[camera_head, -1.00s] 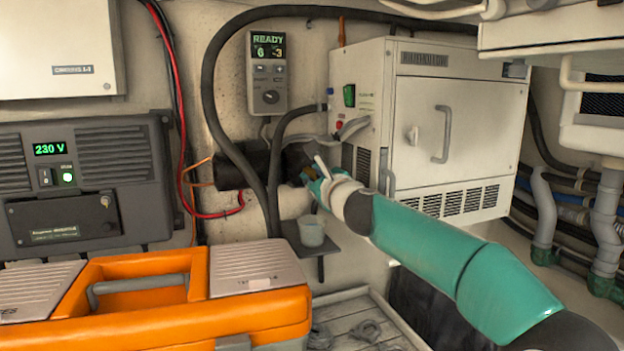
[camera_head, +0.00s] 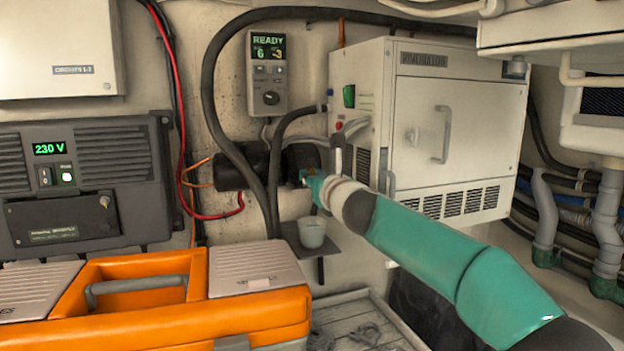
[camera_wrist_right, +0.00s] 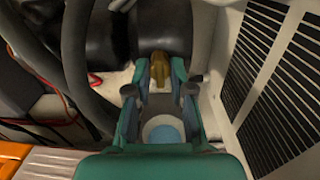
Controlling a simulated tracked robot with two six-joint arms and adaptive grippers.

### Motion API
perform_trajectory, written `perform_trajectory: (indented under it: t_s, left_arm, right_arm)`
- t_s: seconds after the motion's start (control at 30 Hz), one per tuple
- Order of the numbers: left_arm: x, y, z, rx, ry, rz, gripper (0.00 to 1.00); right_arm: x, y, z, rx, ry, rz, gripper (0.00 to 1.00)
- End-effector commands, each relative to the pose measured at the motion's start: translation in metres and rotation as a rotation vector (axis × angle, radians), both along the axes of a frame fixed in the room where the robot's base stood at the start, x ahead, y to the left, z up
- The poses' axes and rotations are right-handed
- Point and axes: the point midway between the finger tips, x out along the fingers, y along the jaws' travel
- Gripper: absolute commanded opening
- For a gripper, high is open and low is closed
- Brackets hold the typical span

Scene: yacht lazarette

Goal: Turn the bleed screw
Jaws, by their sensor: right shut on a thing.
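The bleed screw (camera_wrist_right: 160,70) is a small brass-coloured piece below a black cylindrical pump body (camera_wrist_right: 150,28) in the right wrist view. My right gripper (camera_wrist_right: 160,78) is shut on it, one teal finger on each side. In the head view my right gripper (camera_head: 308,180) reaches the right end of the black cylinder (camera_head: 234,170), and the screw is mostly hidden there by the gripper. My left gripper is in neither view.
A small cup (camera_head: 312,232) stands on a bracket shelf below the pump. A white cabinet (camera_head: 455,140) is close on the right. Dark hoses (camera_head: 212,95) loop around the pump. An orange toolbox (camera_head: 150,320) fills the lower left. A control panel (camera_head: 268,75) reads READY.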

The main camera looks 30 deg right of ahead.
Motion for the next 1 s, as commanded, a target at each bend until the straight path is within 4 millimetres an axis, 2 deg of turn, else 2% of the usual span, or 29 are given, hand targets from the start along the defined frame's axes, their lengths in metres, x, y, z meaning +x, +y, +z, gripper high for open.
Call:
perform_trajectory:
  t_s: [0.03, 0.3, 0.33, 0.47, 0.83, 1.0]
  left_arm:
    - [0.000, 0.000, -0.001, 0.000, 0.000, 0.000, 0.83]
    - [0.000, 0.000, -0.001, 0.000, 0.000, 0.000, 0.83]
    - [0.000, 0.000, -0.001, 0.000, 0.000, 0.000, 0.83]
    - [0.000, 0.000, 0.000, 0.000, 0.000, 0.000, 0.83]
    - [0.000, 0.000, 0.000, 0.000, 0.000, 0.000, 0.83]
    - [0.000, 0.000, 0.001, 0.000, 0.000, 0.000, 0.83]
  right_arm:
    - [0.002, 0.001, -0.008, 0.005, 0.013, 0.002, 0.00]
    - [0.003, 0.001, -0.008, 0.005, 0.013, 0.002, 0.00]
    - [0.003, 0.001, -0.008, 0.005, 0.013, 0.002, 0.25]
    - [0.002, 0.001, -0.006, 0.003, 0.009, 0.002, 0.47]
    - [0.000, 0.001, -0.002, 0.001, 0.004, 0.001, 0.47]
    - [-0.009, 0.002, -0.001, 0.000, 0.004, 0.000, 0.47]
